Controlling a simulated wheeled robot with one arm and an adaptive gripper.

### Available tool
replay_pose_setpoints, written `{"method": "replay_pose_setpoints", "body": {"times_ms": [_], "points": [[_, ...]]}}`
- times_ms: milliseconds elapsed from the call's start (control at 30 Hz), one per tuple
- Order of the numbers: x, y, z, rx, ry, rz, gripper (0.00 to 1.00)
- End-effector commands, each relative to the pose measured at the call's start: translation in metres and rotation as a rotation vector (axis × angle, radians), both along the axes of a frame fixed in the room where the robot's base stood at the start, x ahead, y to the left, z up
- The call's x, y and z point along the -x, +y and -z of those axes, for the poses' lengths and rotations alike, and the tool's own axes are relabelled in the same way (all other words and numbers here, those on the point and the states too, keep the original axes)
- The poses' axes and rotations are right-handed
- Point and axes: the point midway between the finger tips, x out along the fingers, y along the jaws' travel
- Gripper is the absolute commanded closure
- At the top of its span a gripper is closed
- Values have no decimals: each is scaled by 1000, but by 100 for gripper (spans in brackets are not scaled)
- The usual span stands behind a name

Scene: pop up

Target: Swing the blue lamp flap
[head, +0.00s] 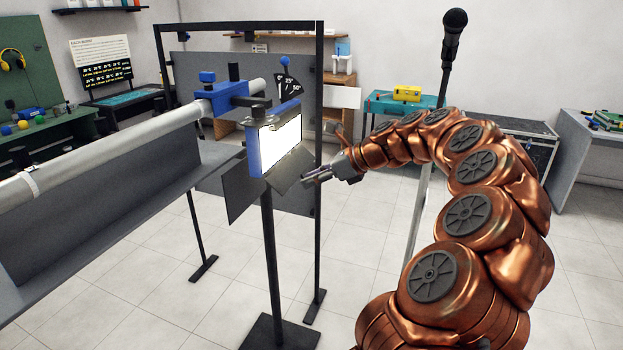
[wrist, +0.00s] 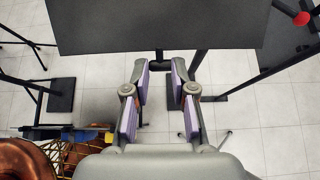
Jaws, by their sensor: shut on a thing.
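The blue lamp (head: 262,150) has a bright white lit face and sits on a black stand. Dark flaps hang around its face: one at the lower left (head: 240,190) and one below the face (head: 292,188). My gripper (head: 306,178) reaches in from the right, with its tips at the edge of the lower flap. In the wrist view, a broad dark panel (wrist: 155,25) lies just ahead of my gripper (wrist: 159,72). The purple-padded fingers stand apart, closed on the flap's dark edge piece. The exact contact is hard to see.
A black frame (head: 319,60) stands behind the lamp. A thick grey pipe (head: 110,145) runs in from the left to a blue clamp. A microphone on a stand (head: 454,25) rises behind my arm.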

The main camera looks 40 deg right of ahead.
Motion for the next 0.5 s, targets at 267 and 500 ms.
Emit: {"method": "replay_pose_setpoints", "body": {"times_ms": [267, 500], "points": [[3, -3, -7, 1, -1, 2, 97], [10, -6, -18, 1, -1, 0, 100]]}}
